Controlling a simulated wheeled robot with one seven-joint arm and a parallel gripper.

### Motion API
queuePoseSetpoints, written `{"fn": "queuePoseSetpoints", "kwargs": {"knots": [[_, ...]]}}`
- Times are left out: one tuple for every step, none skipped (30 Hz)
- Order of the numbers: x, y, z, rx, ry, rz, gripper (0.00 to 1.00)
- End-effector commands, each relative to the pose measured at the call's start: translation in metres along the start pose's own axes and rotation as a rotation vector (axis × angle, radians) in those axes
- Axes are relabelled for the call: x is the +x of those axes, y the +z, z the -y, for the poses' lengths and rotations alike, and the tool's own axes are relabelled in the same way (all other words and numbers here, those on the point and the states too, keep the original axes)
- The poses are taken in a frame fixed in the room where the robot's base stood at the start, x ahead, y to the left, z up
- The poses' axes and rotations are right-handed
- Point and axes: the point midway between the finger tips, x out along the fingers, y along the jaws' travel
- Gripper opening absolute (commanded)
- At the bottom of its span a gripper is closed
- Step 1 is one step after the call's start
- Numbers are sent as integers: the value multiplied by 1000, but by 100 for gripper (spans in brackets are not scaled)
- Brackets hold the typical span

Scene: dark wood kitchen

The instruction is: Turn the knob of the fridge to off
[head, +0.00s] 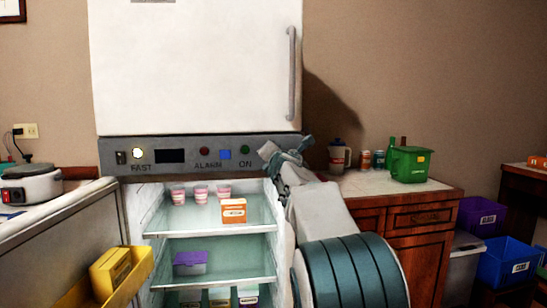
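The fridge (195,70) is white, with a closed upper door and an open lower compartment. Its grey control panel (185,142) runs between them, with the labels FAST, ALARM and ON. I cannot make out the knob clearly; my gripper (270,155) covers the panel's right end. Contact and finger opening cannot be told.
Inside the fridge are pink cups (200,193), an orange box (233,210) and a purple container (190,262). The right counter holds a green container (410,164) and a jug (340,155).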

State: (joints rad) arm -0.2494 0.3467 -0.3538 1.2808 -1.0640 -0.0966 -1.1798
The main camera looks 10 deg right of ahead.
Motion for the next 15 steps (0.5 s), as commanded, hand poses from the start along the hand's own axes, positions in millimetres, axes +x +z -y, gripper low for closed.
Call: {"fn": "queuePoseSetpoints", "kwargs": {"knots": [[0,0,0,-6,-1,0,11],[0,0,0,-8,-1,0,11],[0,0,0,-11,-1,0,11],[0,0,0,-12,-1,0,11],[0,0,0,-13,-1,0,11],[0,0,0,-13,-1,0,11],[0,0,0,-14,-1,0,11],[0,0,0,-14,-1,0,11],[0,0,0,-14,-1,0,11],[0,0,0,-14,-1,0,11],[0,0,0,-14,-1,0,11],[0,0,0,-13,-1,0,11],[0,0,0,-13,-1,0,11],[0,0,0,-13,-1,0,11],[0,0,0,-13,-1,0,44]]}}
